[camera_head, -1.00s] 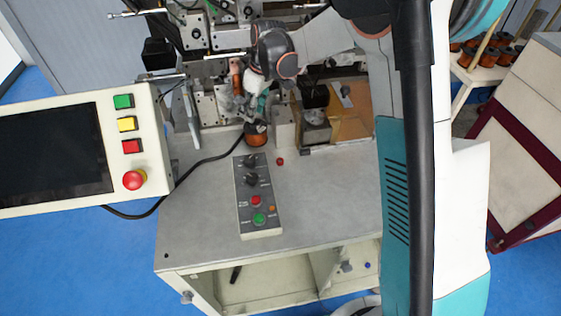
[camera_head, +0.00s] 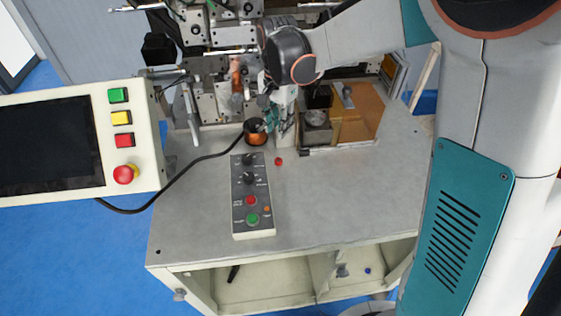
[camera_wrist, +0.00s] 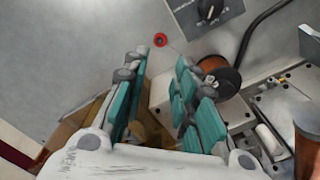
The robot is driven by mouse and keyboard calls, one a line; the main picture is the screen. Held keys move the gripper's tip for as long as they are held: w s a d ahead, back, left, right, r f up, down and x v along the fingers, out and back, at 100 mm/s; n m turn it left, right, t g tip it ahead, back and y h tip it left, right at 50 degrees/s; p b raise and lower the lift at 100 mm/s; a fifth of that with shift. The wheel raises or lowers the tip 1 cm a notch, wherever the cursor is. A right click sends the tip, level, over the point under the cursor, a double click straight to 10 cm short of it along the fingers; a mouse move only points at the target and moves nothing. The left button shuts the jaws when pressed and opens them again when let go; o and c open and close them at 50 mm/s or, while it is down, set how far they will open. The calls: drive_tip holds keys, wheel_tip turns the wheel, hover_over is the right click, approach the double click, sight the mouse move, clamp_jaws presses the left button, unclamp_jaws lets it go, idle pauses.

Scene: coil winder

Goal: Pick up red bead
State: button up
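A small red bead (camera_head: 279,161) lies on the grey tabletop, just right of the control box. In the wrist view the red bead (camera_wrist: 160,40) sits beyond my fingertips, near the top middle. My gripper (camera_wrist: 158,70) has two teal-padded fingers spread well apart, with nothing between them. In the head view my gripper (camera_head: 276,120) hangs behind the bead, near the copper spool, and is partly hidden by the arm and machine. The gripper and bead are apart.
A copper wire spool (camera_head: 256,132) stands beside my gripper, also in the wrist view (camera_wrist: 218,76). The control box (camera_head: 252,195) lies left of the bead. An orange-brown plate (camera_head: 355,118) and machine blocks stand behind. The tabletop (camera_head: 340,195) in front and right is clear.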

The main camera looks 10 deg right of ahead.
sight(279, 160)
wheel_tip(279, 160, down, 14)
drive_tip(key=b, duration=0.3)
drive_tip(key=shift+r, duration=0.1)
drive_tip(key=c, duration=0.3)
drive_tip(key=shift+c, duration=0.2)
drive_tip(key=shift+r, duration=0.1)
wheel_tip(279, 160, up, 20)
drive_tip(key=p, duration=0.4)
idle(0.4)
